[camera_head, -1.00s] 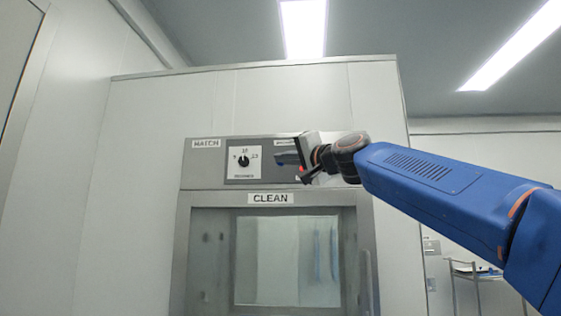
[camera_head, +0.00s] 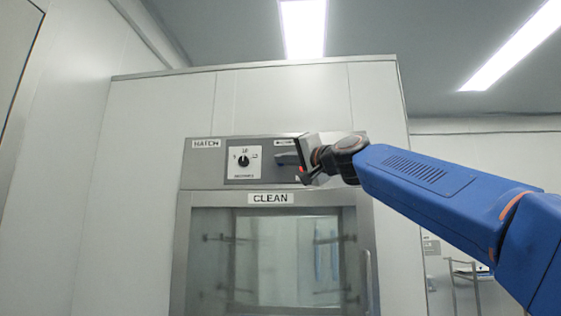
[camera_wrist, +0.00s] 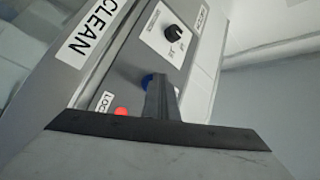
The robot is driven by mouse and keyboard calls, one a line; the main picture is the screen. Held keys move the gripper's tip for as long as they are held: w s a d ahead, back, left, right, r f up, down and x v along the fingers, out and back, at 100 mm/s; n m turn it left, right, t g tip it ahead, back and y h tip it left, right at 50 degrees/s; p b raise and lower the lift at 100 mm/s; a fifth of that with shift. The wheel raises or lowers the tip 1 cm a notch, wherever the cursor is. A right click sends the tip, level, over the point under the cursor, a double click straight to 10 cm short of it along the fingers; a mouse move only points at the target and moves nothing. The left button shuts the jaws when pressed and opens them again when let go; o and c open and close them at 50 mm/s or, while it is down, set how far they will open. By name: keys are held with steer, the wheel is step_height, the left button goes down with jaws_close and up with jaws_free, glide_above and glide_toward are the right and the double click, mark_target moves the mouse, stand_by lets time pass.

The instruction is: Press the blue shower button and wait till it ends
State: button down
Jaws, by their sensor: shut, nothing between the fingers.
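The blue button (camera_wrist: 147,80) shows in the wrist view on the grey control panel, partly covered by my gripper's fingers. My gripper (camera_wrist: 158,82) is shut and empty, with its tips right at the button. I cannot tell whether they press on it. Below the panel is the hatch window (camera_head: 285,262) under a CLEAN label. Thin dark streaks show at both sides inside it.
A black dial (camera_head: 244,161) sits on a white plate left of my gripper; it also shows in the wrist view (camera_wrist: 173,32). A red light (camera_wrist: 121,112) is close to the fingers, beside a LOCK label. A vertical door handle (camera_head: 367,280) is at the window's right.

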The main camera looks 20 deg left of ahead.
stand_by(0.6)
steer(key=shift+s+d, duration=0.25)
steer(key=shift+s, duration=0.6)
steer(key=shift+s, duration=0.15)
steer(key=shift+s+d, duration=0.2)
steer(key=shift+s, duration=0.55)
steer(key=shift+s+d, duration=0.15)
steer(key=shift+s, duration=0.65)
steer(key=shift+s+d, duration=0.2)
steer(key=shift+s, duration=0.55)
steer(key=s+d+f+h, duration=0.1)
steer(key=d+f+h, duration=0.2)
steer(key=d+f, duration=0.8)
steer(key=s+d+f+g+h, duration=0.1)
steer(key=d+f+h, duration=0.3)
steer(key=d+f, duration=0.7)
steer(key=s+d+f+h, duration=0.25)
steer(key=d+f, duration=0.55)
steer(key=f, duration=0.6)
steer(key=s+d+f+g+h, duration=0.1)
steer(key=s+d+f+h, duration=0.1)
steer(key=s+d+f, duration=0.6)
steer(key=s+d+f+g+h, duration=0.2)
steer(key=s+d+f, duration=0.5)
steer(key=f, duration=0.9)
steer(key=s+d+f+g+h, duration=0.2)
steer(key=s+d+f+h, duration=0.2)
steer(key=s+d+f, duration=0.4)
step_height(320, 180, down, 4)
steer(key=shift+s+d, duration=0.3)
